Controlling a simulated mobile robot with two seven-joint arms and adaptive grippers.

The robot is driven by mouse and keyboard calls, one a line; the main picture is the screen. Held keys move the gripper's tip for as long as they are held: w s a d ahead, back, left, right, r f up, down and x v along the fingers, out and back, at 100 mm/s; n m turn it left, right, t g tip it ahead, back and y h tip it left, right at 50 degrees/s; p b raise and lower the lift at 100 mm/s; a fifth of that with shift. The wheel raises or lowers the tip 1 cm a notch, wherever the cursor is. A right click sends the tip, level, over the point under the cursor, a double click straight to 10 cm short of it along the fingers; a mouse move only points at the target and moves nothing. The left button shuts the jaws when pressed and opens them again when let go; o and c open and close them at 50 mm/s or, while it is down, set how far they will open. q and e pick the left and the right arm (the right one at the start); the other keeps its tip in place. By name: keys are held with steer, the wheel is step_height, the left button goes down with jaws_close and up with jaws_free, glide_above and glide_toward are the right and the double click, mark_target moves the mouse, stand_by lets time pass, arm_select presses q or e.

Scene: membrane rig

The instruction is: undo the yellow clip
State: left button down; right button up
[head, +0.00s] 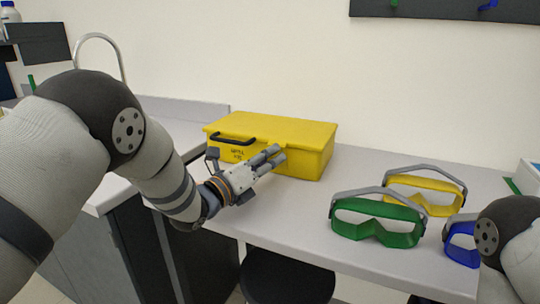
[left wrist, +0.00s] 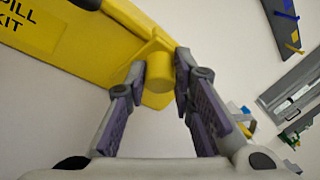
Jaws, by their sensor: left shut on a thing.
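The yellow spill kit case (head: 300,132) stands on the grey bench with its lid down and a black handle on its front. In the left wrist view the case (left wrist: 75,38) fills the upper left. The yellow clip (left wrist: 159,72), a short rounded piece at the case's edge, sits between the fingertips of my left gripper (head: 279,155). The gripper is shut on it, with a finger on each side. In the head view the fingers are at the case's front and the clip cannot be made out. My right gripper is out of view.
Green goggles (head: 378,234), yellow goggles (head: 430,196) and partly hidden blue goggles (head: 461,250) lie on the bench right of the case. A dark stool (head: 287,276) stands below the front edge. The bench between case and goggles is clear.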

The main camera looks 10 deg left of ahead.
arm_select(q)
steer(key=c, duration=1.4)
jaws_free()
steer(key=shift+o, duration=0.2)
